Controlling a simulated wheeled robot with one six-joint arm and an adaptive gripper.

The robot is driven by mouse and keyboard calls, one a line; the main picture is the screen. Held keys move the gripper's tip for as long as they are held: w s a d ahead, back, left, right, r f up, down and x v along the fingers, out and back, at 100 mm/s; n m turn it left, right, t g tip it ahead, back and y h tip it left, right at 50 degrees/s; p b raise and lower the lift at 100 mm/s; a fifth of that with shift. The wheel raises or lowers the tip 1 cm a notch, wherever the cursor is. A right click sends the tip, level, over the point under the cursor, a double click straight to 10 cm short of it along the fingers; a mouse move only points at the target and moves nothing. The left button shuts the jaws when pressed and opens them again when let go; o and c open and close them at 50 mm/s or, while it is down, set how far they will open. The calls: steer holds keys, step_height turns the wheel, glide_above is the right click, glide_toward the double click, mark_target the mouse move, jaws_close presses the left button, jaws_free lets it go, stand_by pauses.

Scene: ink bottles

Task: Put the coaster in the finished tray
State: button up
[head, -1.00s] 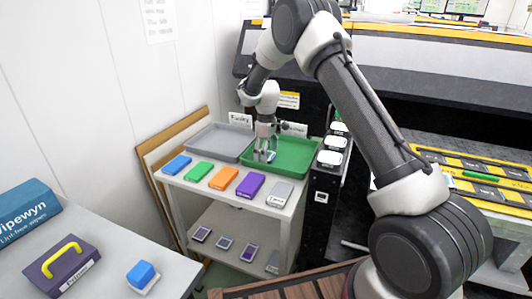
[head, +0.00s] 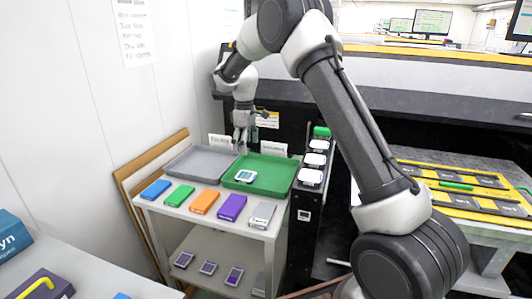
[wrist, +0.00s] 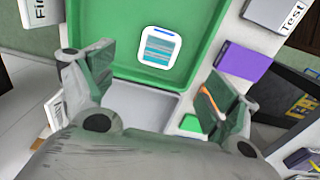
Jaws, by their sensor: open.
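The coaster (head: 245,176), a pale rounded square with teal stripes and a blue edge mark, lies flat in the green tray (head: 275,183). In the wrist view the coaster (wrist: 159,47) rests on the floor of the green tray (wrist: 100,22), with green around it. A card starting "Fi" (wrist: 40,10) stands beside that tray. My gripper (head: 241,150) is above the back of the trays, behind the coaster in the head view. In the wrist view its fingers (wrist: 158,70) are spread apart with nothing between them. The coaster is clear of both fingers.
A grey tray (head: 192,163) sits left of the green one. Blue, green, orange, purple and grey boxes (head: 204,202) line the cart's front edge. A black stand with white-topped items (head: 312,178) is close on the right. The wall is at the left.

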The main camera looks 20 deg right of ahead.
steer(key=s+d+r+m+t, duration=0.1)
steer(key=s+d+r+m, duration=0.1)
steer(key=s+d+r, duration=0.35)
steer(key=s+d+r+m, duration=0.2)
steer(key=s+r, duration=0.5)
steer(key=s, duration=0.1)
steer(key=s+d+r+m+t, duration=0.1)
steer(key=s+d+r, duration=0.2)
steer(key=s+r, duration=0.35)
steer(key=s+d+f+m+t, duration=0.1)
steer(key=s+d+m, duration=0.1)
steer(key=s, duration=1)
steer(key=s+d+f+m+t, duration=0.1)
steer(key=s+d+m, duration=0.2)
steer(key=s, duration=0.8)
steer(key=shift+s+d+f+m, duration=0.15)
steer(key=shift+s+f+m, duration=0.2)
steer(key=shift+f+m, duration=0.05)
steer(key=shift+d, duration=0.1)
